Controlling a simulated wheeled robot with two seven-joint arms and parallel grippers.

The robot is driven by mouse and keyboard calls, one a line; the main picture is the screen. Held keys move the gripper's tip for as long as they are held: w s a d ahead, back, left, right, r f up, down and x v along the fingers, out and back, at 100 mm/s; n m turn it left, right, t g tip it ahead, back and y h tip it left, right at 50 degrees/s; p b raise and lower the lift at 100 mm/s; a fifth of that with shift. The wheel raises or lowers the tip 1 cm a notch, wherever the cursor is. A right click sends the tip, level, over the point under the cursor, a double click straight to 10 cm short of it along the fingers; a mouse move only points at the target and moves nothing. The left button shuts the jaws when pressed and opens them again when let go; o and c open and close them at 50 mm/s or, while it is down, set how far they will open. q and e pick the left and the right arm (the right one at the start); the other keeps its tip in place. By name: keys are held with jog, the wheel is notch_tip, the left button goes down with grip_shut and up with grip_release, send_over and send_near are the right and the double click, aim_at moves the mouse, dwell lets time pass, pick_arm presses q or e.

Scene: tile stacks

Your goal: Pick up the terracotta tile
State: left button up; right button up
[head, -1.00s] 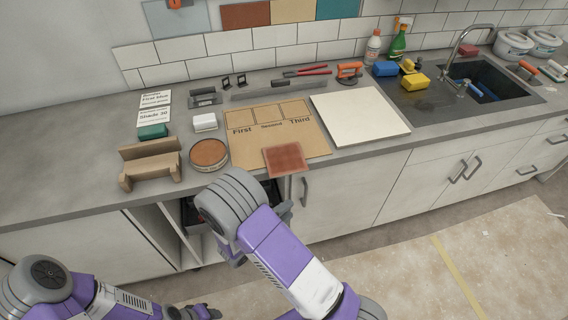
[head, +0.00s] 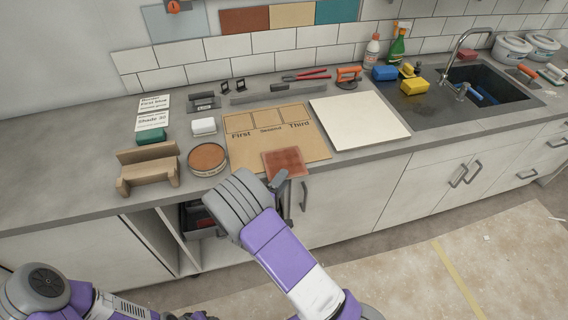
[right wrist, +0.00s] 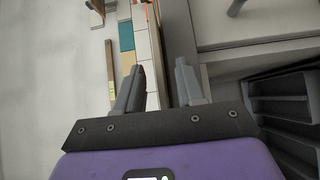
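The terracotta tile (head: 286,163) is a flat reddish-brown square. It lies at the front of the tan board marked First, Second and Third (head: 240,158), reaching past the board's front edge towards the counter edge. My right gripper (head: 277,181) is just in front of the tile's near edge, mostly hidden by its own wrist. In the right wrist view its two fingers (right wrist: 162,85) stand apart, with no tile clearly seen between them. My left gripper (head: 193,316) is low at the bottom edge, partly cut off, with its fingers unclear.
A round brown-topped tub (head: 207,158) and a wooden rack (head: 148,170) stand left of the board. A large cream slab (head: 357,121) lies to its right. An open cabinet bay (head: 190,218) and door handle (head: 304,197) are below the counter near my right arm.

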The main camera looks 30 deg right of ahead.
grip_shut()
jog(key=shift+r, duration=0.1)
